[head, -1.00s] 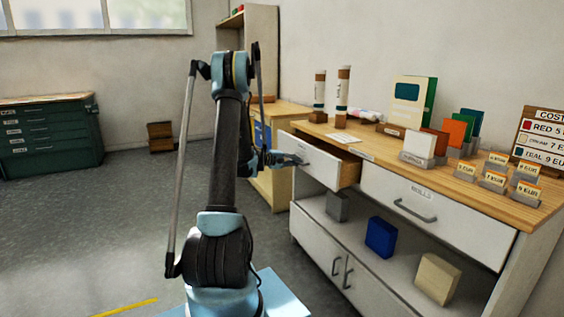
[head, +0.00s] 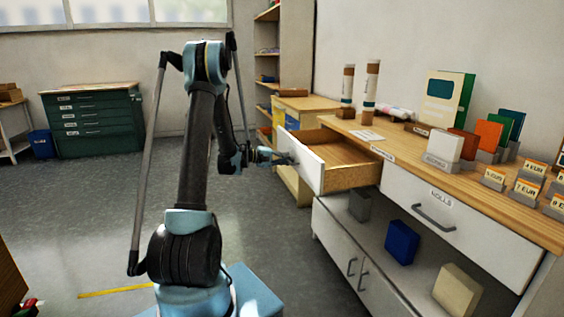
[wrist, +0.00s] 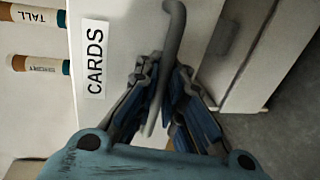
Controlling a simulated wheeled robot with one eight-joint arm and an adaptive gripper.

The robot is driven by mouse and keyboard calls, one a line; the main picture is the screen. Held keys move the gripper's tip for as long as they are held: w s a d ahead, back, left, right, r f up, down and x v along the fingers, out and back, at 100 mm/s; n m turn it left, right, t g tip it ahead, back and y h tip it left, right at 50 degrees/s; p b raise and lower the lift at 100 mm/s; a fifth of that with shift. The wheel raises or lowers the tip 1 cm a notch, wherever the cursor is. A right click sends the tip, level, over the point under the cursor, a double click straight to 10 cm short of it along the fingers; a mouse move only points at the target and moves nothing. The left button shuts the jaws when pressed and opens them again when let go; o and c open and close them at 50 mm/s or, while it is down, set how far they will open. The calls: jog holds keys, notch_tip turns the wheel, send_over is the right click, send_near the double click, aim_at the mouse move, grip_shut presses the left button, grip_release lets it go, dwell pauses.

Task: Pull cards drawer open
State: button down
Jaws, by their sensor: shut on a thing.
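The cards drawer (head: 306,160) is the left drawer of the white cabinet and stands well out, with its bare wooden inside (head: 345,151) visible in the head view. Its white front carries the label CARDS (wrist: 95,60) in the wrist view. My gripper (head: 285,158) is at the drawer front in the head view. In the wrist view my gripper (wrist: 160,105) is shut on the grey drawer handle (wrist: 172,40), with its blue-padded fingers on both sides of the bar.
The closed rolls drawer (head: 433,212) is to the right. Tubes (head: 370,85), cards and price signs stand on the wooden top. Blocks (head: 402,242) sit on the shelf below.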

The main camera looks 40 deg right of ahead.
jog(key=shift+w, duration=0.45)
jog(key=c, duration=1.7)
grip_release()
jog(key=shift+s, duration=0.15)
jog(key=shift+a, duration=0.1)
jog(key=v, duration=1.2)
jog(key=shift+f, duration=0.1)
